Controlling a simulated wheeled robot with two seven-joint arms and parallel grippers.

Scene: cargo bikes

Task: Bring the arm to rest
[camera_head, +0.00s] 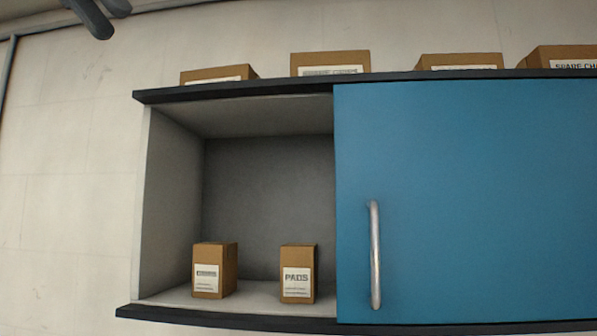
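My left gripper (110,21) shows at the top left as two dark fingers, cut off by the picture's top edge. The two fingertips are apart, with pale wall between them, and nothing is held. It is above and left of the wall cabinet (240,93), well clear of it. My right gripper is not in view.
The cabinet's left bay is open, with two small cartons (214,270) (297,274) on its floor, one labelled PADS. A blue door (460,200) with a vertical metal handle (375,255) covers the right. Several cardboard boxes (330,63) stand on top.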

